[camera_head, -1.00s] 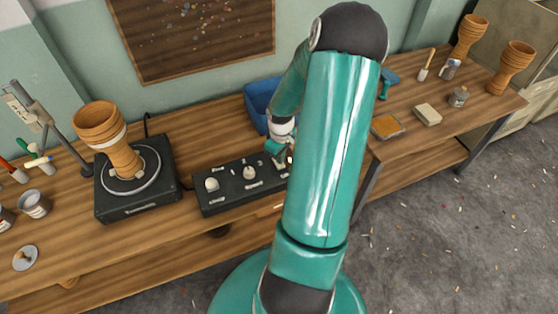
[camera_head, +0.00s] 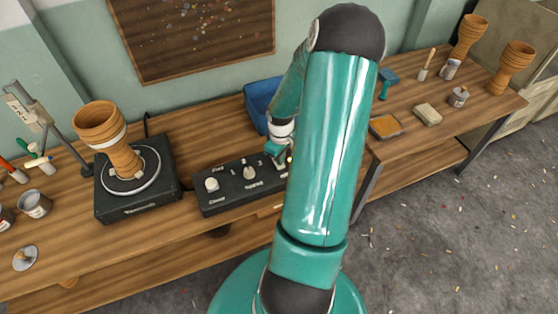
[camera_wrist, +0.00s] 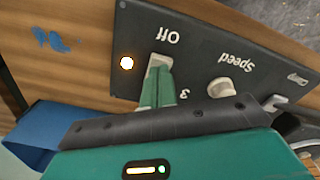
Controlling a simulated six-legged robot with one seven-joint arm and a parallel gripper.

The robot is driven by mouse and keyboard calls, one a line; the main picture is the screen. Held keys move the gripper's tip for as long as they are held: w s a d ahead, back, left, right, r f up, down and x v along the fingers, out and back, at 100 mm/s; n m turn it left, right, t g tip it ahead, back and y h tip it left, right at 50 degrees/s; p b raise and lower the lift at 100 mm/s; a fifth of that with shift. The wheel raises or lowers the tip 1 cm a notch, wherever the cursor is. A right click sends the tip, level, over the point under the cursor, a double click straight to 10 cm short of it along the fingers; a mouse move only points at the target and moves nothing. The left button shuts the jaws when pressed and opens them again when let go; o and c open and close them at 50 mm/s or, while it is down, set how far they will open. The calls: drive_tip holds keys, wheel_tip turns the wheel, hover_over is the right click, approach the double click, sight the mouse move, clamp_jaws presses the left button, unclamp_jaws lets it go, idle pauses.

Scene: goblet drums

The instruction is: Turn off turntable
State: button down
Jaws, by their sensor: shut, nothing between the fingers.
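The turntable (camera_head: 118,205) is a black box with a round plate on the left of the bench, bearing a leaning wooden goblet drum (camera_head: 112,140). The black control panel (camera_head: 215,203) lies to its right. My gripper (camera_head: 278,152) is at the panel's right end, partly hidden by my arm. In the wrist view the panel is upside down. The gripper's green fingers (camera_wrist: 158,85) are shut, with their tips at the pale switch (camera_wrist: 160,61) beside the word "Off". Contact cannot be told for certain. A small lamp (camera_wrist: 126,63) beside the switch is lit.
A speed knob (camera_wrist: 222,88) is close beside the fingers. A blue bin (camera_head: 258,100) stands behind the panel. Cups (camera_head: 35,204) and a clamp stand (camera_head: 50,125) are at the left. More goblet drums (camera_head: 511,66), a sponge-like block (camera_head: 427,114) and brushes are on the right.

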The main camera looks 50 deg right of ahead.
drive_tip(key=shift+f, duration=0.55)
idle(0.4)
drive_tip(key=shift+r, duration=3.5)
